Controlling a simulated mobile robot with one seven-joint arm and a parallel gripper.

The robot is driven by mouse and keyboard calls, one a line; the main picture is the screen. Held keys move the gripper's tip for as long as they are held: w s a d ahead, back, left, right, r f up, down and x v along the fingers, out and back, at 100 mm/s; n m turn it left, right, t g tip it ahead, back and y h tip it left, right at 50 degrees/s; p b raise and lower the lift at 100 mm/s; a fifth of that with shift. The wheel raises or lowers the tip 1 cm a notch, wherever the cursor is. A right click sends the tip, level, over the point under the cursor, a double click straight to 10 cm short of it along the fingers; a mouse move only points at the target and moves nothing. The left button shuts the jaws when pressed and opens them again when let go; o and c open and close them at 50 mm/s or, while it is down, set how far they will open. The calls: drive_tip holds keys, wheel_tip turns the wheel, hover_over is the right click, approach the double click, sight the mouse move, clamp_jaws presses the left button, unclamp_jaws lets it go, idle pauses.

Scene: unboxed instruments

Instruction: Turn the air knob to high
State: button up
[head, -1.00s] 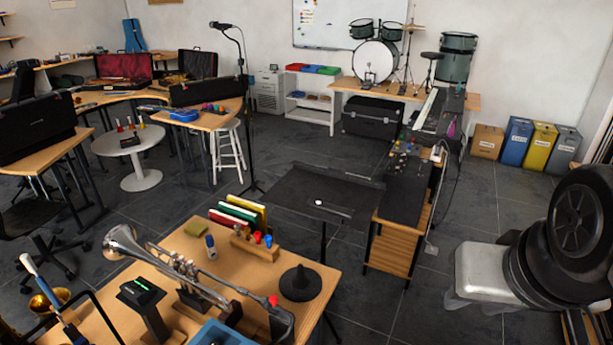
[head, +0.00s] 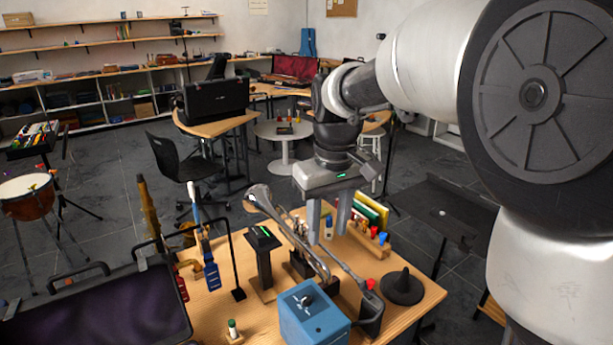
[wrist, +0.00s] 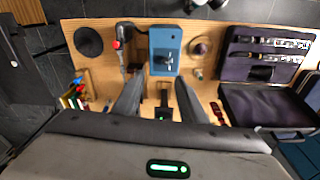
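A blue box (head: 315,322) stands at the front of the wooden table, with a small grey-metal knob (head: 304,299) on its top. The box shows at the top middle of the wrist view (wrist: 158,38), with its knob (wrist: 168,61) near the lower edge. No knob markings are readable. My gripper (head: 328,236) points down above the table, behind the box and well above it. Its two fingers are apart and empty, and they also show in the wrist view (wrist: 159,84), below the box and not touching it.
A trumpet (head: 290,235) on a stand lies close behind the box, beneath my gripper. A black cone (head: 402,286) stands to the right. A black stand with a green light (head: 263,255) is to the left. An open purple-lined case (head: 100,312) fills the front left.

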drive_tip(key=n+g, duration=0.1)
hover_over(307, 297)
wheel_tip(307, 297, down, 6)
wheel_tip(307, 297, down, 18)
drive_tip(key=shift+r+b, duration=0.25)
drive_tip(key=shift+b, duration=0.5)
clamp_jaws()
